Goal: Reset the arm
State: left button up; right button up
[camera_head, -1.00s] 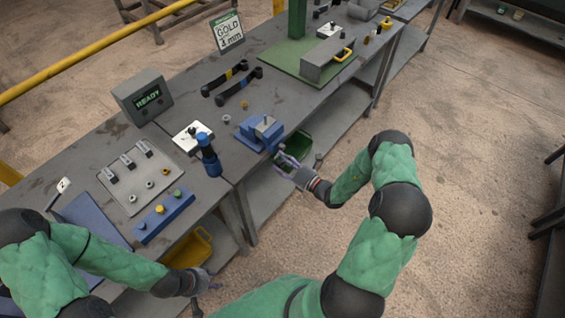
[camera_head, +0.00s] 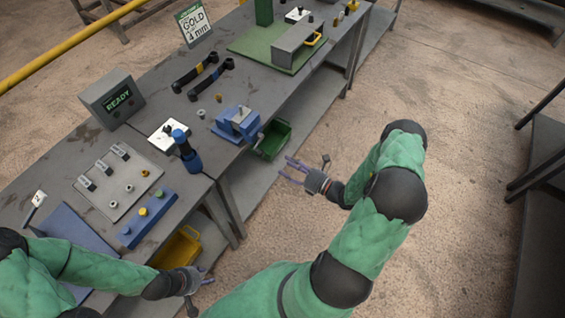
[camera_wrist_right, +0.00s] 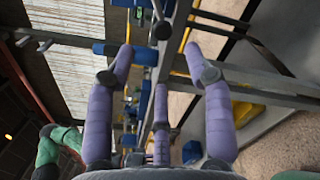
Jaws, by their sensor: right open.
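My right gripper (camera_head: 292,172) is open and empty, in the air off the bench's front edge, to the right of the green bin. Its purple fingers (camera_wrist_right: 160,95) stand apart in the right wrist view with nothing between them. My left gripper (camera_head: 203,282) is at the lower left of the head view, in front of the bench by the yellow bin. It is small there and I cannot tell how its fingers stand.
The grey workbench (camera_head: 135,95) carries a blue vise (camera_head: 237,124), a blue upright tool (camera_head: 187,152), a READY display box (camera_head: 112,98) and a grey tray (camera_head: 112,190). A green bin (camera_head: 273,140) and a yellow bin (camera_head: 178,248) sit below its edge.

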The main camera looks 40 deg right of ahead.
jog(key=shift+s, duration=0.1)
dwell(0.5)
jog(key=s+a+f+n+g+y, duration=0.2)
jog(key=a+n+g, duration=0.1)
jog(key=a, duration=0.3)
jog(key=s+a+f+n+g+y+b, duration=0.1)
jog(key=s+a+f+n+g+y, duration=0.1)
jog(key=a+n+g, duration=0.25)
jog(key=s+a+f+n+g+y, duration=0.2)
jog(key=a+n, duration=0.1)
jog(key=a, duration=0.4)
jog(key=s+a+f+n+g+h+b, duration=0.1)
jog(key=s+a+f+n+g+h, duration=0.2)
jog(key=s+n+g, duration=0.4)
jog(key=s+a+f+n+g+h+b, duration=0.1)
jog(key=s+a+f+n+g+h, duration=0.15)
jog(key=s+f+n, duration=0.45)
jog(key=w+a+r+n+t+h+b, duration=0.1)
jog(key=w+n, duration=0.6)
jog(key=n, duration=0.7)
jog(key=shift+a+t+h, duration=0.45)
jog(key=shift+t+h, duration=0.45)
jog(key=shift+h, duration=0.25)
